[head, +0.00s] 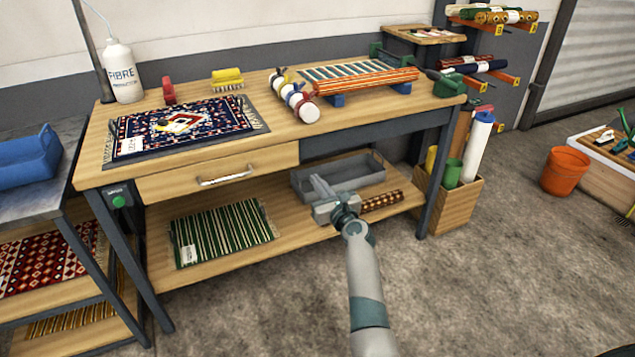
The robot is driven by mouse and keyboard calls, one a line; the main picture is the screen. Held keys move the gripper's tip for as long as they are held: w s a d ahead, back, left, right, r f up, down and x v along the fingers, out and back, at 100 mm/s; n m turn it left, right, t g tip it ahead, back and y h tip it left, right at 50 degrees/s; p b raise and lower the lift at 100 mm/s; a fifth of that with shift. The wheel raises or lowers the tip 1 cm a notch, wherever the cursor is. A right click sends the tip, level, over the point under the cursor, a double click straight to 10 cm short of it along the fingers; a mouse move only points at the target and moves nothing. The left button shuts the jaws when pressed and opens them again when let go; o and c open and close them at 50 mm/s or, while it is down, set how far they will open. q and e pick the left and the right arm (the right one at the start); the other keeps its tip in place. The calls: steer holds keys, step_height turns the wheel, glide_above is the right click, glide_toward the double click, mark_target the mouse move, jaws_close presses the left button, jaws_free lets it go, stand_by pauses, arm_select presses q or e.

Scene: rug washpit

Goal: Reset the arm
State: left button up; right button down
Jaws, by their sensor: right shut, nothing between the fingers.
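My right arm (366,290) reaches up from the bottom of the head view. My right gripper (318,186) is shut and empty. In the picture it overlaps the front of a grey bin (362,170) on the bench's lower shelf; I cannot tell whether they touch. A brown patterned roll (382,201) lies on the shelf just right of the gripper. My left gripper and arm are not in view.
The wooden bench (340,127) carries a patterned rug (200,122), a white tied roll (302,104) and a striped rug on a rack. Its drawer (222,173) looks closed. A green striped rug (222,233) lies on the lower shelf. An orange bucket (565,171) stands right; the floor (490,275) in front is clear.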

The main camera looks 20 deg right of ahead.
steer(key=shift+f, duration=0.1)
stand_by(0.3)
